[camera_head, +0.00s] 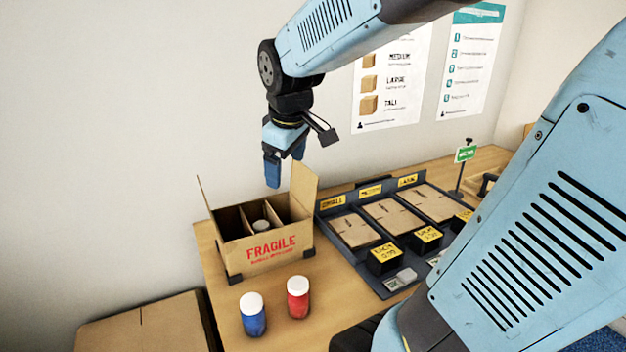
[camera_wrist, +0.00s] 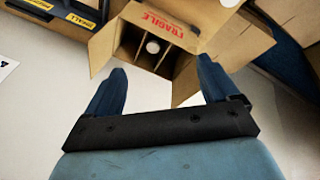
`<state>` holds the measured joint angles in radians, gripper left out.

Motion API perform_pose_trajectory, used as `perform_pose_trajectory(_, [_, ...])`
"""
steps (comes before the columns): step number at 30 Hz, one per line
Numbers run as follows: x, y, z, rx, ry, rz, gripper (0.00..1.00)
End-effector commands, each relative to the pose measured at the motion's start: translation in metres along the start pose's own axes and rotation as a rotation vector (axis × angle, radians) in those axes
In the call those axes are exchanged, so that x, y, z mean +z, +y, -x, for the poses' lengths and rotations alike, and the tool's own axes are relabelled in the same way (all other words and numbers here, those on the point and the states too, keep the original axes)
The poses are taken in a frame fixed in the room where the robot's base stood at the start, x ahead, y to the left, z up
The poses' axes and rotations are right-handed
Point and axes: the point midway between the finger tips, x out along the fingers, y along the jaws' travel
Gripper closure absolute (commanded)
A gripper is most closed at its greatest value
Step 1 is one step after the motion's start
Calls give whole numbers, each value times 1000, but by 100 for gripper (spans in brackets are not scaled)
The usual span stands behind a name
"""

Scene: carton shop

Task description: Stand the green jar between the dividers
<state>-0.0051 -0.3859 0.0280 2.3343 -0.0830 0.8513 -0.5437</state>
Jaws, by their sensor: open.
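The open carton marked FRAGILE (camera_head: 274,252) stands on the bench, its inside split by upright dividers (camera_head: 247,221). One white-lidded jar (camera_head: 260,225) stands in a compartment between dividers; its lid also shows in the wrist view (camera_wrist: 152,47). Its body is mostly hidden, so I cannot tell its colour for sure; no green jar shows elsewhere. My gripper (camera_head: 285,171) is open and empty, above the back of the carton and apart from it. In the wrist view my gripper (camera_wrist: 161,67) points toward the carton, its fingers wide apart.
A blue jar (camera_head: 253,318) and a red jar (camera_head: 298,300), both white-lidded, stand in front of the carton. A dark rack of flat cartons (camera_head: 390,218) stands to its right. The carton's flaps stick up at its ends. A closed cardboard box (camera_head: 140,325) is at lower left.

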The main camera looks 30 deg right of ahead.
Motion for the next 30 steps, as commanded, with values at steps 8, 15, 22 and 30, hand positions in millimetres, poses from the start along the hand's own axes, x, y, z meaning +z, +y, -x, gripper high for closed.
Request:
perform_pose_trajectory(8, [51,-34,39,9,95,-364,12])
perform_pose_trajectory(15, [80,-56,52,-7,149,-583,12])
perform_pose_trajectory(22, [87,-60,53,-14,161,-638,12])
perform_pose_trajectory(30, [87,-60,53,-14,160,-636,12])
